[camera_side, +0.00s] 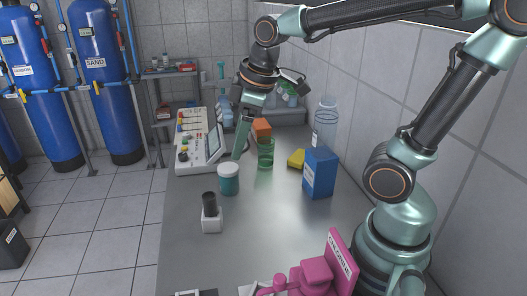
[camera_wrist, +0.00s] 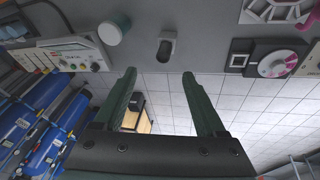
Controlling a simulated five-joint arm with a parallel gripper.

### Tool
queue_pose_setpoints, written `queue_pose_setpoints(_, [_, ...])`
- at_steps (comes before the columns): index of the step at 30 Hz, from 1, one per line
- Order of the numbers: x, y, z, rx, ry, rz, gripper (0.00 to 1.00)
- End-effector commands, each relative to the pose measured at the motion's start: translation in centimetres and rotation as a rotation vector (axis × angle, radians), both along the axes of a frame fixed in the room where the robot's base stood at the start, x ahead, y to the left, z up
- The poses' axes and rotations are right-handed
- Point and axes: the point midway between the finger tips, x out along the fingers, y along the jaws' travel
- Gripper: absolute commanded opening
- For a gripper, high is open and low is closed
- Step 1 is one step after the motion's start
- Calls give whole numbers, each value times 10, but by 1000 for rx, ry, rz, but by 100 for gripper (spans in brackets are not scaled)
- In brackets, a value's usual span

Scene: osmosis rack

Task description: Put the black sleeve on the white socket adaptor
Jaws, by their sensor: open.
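The black sleeve (camera_side: 209,203) stands upright on the white socket adaptor (camera_side: 211,224), on the grey bench at the front left. I cannot tell how deeply it is seated. In the wrist view the dark sleeve (camera_wrist: 165,48) and the pale adaptor (camera_wrist: 168,36) show near the top centre, beyond the fingertips. My gripper (camera_side: 239,154) is in the air farther back, above the bench beside the control box, well apart from the sleeve. In the wrist view my gripper (camera_wrist: 159,73) has its two green fingers spread with nothing between them.
A teal-labelled jar (camera_side: 228,180) stands behind the adaptor. A green glass (camera_side: 265,154), a yellow sponge (camera_side: 296,159) and a blue box (camera_side: 319,172) stand to the right. The control box (camera_side: 196,150) lines the left edge. Pink equipment (camera_side: 312,276) is at the front.

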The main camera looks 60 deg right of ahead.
Motion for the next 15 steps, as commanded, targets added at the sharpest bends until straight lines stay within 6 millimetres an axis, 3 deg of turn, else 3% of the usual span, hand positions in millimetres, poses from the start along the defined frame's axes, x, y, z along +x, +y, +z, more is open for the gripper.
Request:
queue_pose_setpoints(6, [-28,-7,4,149,-113,-376,73])
queue_pose_setpoints(15, [-37,-10,2,223,-152,-534,73])
